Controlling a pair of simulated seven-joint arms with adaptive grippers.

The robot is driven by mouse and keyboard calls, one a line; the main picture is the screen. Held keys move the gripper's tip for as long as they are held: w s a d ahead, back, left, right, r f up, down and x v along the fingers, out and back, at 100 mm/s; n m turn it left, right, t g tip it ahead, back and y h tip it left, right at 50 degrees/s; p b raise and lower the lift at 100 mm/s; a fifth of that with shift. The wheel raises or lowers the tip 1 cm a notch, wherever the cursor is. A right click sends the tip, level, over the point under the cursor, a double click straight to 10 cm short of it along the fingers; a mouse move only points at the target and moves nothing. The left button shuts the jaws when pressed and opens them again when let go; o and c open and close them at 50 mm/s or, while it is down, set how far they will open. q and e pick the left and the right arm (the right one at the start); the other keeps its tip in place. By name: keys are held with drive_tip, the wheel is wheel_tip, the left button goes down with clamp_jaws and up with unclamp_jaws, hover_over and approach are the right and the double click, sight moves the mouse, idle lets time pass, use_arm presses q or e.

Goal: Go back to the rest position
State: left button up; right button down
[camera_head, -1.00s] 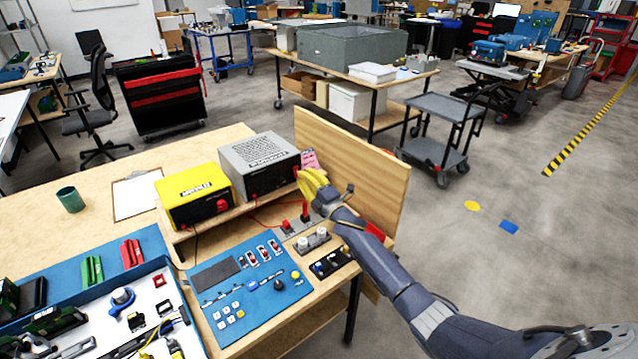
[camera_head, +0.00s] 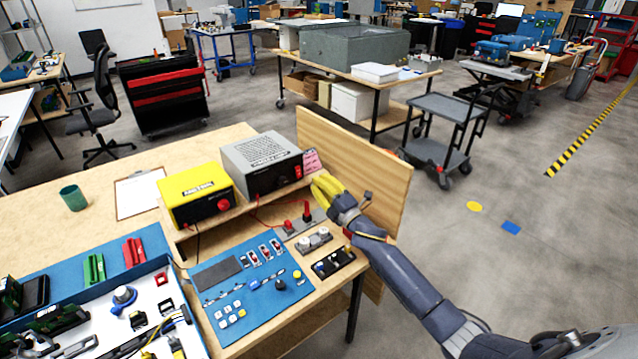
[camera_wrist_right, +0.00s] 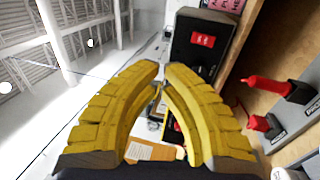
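My right gripper (camera_head: 320,184) has yellow ribbed fingers and is above the right side of the workbench, beside the grey power unit (camera_head: 262,166). In the right wrist view its fingers (camera_wrist_right: 161,68) curve together, with only a thin gap at the tips and nothing held between them. The unit's black front with a red switch (camera_wrist_right: 203,40) shows past the fingertips. Two red plugs or levers (camera_head: 307,211) stand on a grey plate just below the gripper; they also show at the right of the wrist view (camera_wrist_right: 266,86). My left gripper is not in view.
A wooden panel (camera_head: 362,165) stands upright at the bench's right edge, close behind my right arm. A yellow unit (camera_head: 197,192), a blue control panel (camera_head: 238,312) and a parts tray (camera_head: 150,275) lie to the left.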

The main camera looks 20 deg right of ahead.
drive_tip(key=s+f+m+g+h, duration=0.1)
drive_tip(key=s+f+m+h, duration=0.1)
drive_tip(key=s+f, duration=0.2)
drive_tip(key=s+a+f+m+g+h, duration=0.1)
drive_tip(key=s+f+m+g+h, duration=0.1)
drive_tip(key=s+f, duration=0.3)
drive_tip(key=s+f+m+g+h, duration=0.2)
drive_tip(key=s+f, duration=0.3)
drive_tip(key=s, duration=0.3)
drive_tip(key=shift+s+a+m, duration=0.25)
drive_tip(key=shift+a+m, duration=0.05)
drive_tip(key=shift+m, duration=0.6)
drive_tip(key=s+d+f+m+g+h, duration=0.2)
drive_tip(key=s+m+g, duration=0.15)
drive_tip(key=s, duration=1.05)
drive_tip(key=s+d+f+m+g+h, duration=0.15)
drive_tip(key=s+g, duration=0.25)
drive_tip(key=s, duration=1)
drive_tip(key=s+a+f+m+g+y, duration=0.1)
drive_tip(key=a+f+g, duration=0.15)
drive_tip(key=f, duration=1.35)
drive_tip(key=s+a+f+g+y, duration=0.1)
drive_tip(key=a+f+y, duration=0.15)
drive_tip(key=f, duration=1.25)
drive_tip(key=s+a+f+m+g+y, duration=0.1)
drive_tip(key=s+f+m+g, duration=0.1)
drive_tip(key=s+f, duration=1.9)
drive_tip(key=shift+s+f+m+g, duration=0.35)
drive_tip(key=shift+s+m, duration=0.25)
drive_tip(key=shift+s, duration=0.15)
